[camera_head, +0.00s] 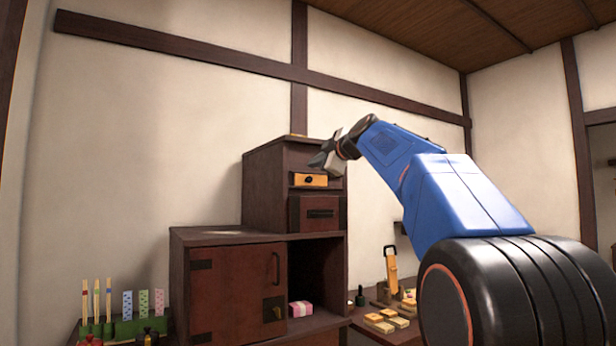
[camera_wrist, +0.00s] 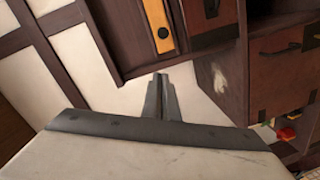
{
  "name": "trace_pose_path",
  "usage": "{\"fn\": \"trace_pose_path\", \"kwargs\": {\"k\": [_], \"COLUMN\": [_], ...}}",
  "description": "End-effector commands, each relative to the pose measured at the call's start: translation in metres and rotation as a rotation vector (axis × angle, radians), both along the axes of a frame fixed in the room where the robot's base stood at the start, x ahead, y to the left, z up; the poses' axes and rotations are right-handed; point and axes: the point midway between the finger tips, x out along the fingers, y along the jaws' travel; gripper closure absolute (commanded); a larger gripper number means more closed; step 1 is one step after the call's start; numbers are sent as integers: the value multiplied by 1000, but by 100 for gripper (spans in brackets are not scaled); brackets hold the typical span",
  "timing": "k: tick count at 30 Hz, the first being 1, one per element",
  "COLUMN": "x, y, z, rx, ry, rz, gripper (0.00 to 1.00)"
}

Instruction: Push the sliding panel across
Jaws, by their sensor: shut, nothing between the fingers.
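In the tilted wrist view, a reddish-brown front with a handle, probably this panel (camera_wrist: 279,75), lies at the right. My gripper (camera_head: 320,163) is up beside the top of the upper cabinet, well above the panel and apart from it. Its fingers (camera_wrist: 160,80) are shut and empty.
A pink-and-white box (camera_head: 300,309) sits in the open compartment. A green rack (camera_head: 125,327) with sticks stands at left. Wooden pieces (camera_head: 386,322) lie at right.

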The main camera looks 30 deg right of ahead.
Motion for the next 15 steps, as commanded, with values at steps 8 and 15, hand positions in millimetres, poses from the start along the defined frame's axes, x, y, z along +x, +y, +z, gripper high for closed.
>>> {"fn": "trace_pose_path", "kwargs": {"k": [8,15], "x": [0,13], "y": [0,-1], "z": [1,-2], "rx": [-3,-3], "ry": [-2,1], "rz": [-1,1], "gripper": [100,100]}}
